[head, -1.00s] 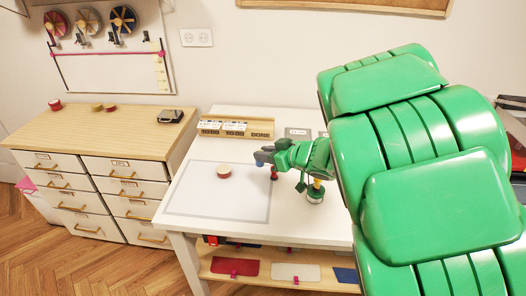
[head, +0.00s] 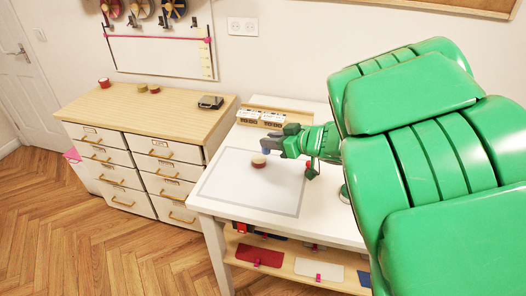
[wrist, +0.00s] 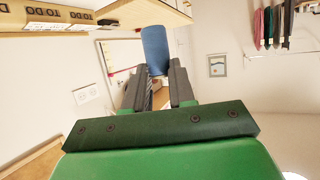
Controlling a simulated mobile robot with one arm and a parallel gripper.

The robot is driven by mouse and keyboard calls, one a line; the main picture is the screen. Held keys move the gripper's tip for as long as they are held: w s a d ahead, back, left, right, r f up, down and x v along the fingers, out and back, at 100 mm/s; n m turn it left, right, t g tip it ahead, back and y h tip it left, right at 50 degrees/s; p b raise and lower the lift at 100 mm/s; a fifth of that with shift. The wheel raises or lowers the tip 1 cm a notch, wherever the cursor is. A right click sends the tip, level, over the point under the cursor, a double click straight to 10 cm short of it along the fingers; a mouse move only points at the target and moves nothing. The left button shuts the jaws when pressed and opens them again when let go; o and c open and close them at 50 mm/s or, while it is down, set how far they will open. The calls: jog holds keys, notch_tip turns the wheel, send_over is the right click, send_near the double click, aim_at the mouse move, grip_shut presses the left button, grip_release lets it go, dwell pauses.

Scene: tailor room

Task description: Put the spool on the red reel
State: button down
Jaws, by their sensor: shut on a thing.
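My gripper (head: 274,146) is shut on a blue spool (wrist: 155,48). The spool sticks out beyond the fingertips in the wrist view, where my gripper (wrist: 154,80) also shows. In the head view only a small bit of blue shows at the fingertips, above the white table. A red reel (head: 111,8) hangs at the left of a row of reels on the wall board, cut by the top edge. A low round red piece with a pale top (head: 258,163) sits on the table mat, just below the gripper in the picture; I cannot tell their distance apart.
Left stands a drawer cabinet (head: 180,108) with small rolls and a dark device (head: 210,102). My green arm hides the table's right side.

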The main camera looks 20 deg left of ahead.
jog(key=shift+w+a+f, duration=0.85)
jog(key=shift+w+f, duration=0.65)
jog(key=shift+w, duration=0.25)
jog(key=shift+w+a+f, duration=0.9)
jog(key=shift+w+f, duration=0.55)
jog(key=shift+w, duration=0.35)
jog(key=shift+w+a+f, duration=0.85)
jog(key=shift+w+f, duration=0.65)
jog(key=shift+w, duration=0.25)
jog(key=shift+w+a+f, duration=0.1)
jog(key=shift+f, duration=1.6)
jog(key=c, duration=0.9)
grip_release()
jog(key=shift+c, duration=0.2)
